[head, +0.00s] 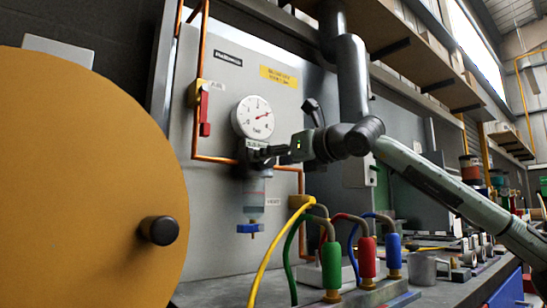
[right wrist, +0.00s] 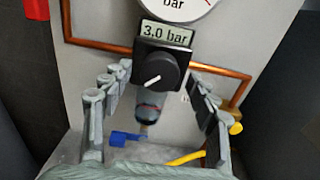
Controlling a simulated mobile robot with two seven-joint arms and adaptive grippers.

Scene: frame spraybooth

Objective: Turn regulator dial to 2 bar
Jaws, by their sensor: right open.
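The regulator dial (right wrist: 155,75) is a black round knob with a white pointer line aimed to the lower left. Above it a small display (right wrist: 167,33) reads 3.0 bar. The white round gauge (head: 254,117) with a red needle sits above the regulator on the grey panel; its lower edge (right wrist: 178,8) also shows in the right wrist view. My right gripper (right wrist: 158,80) is open, with its grey fingers on either side of the knob; contact cannot be told. In the head view my right gripper (head: 270,153) covers the knob. My left gripper is not in view.
A clear bowl (head: 253,190) with a blue drain (head: 250,228) hangs below. Copper pipe (head: 215,159) and a red lever (head: 205,114) are left of the regulator. Green, red and blue hose fittings (head: 366,256) stand on the bench. A large yellow disc (head: 80,180) fills the left foreground.

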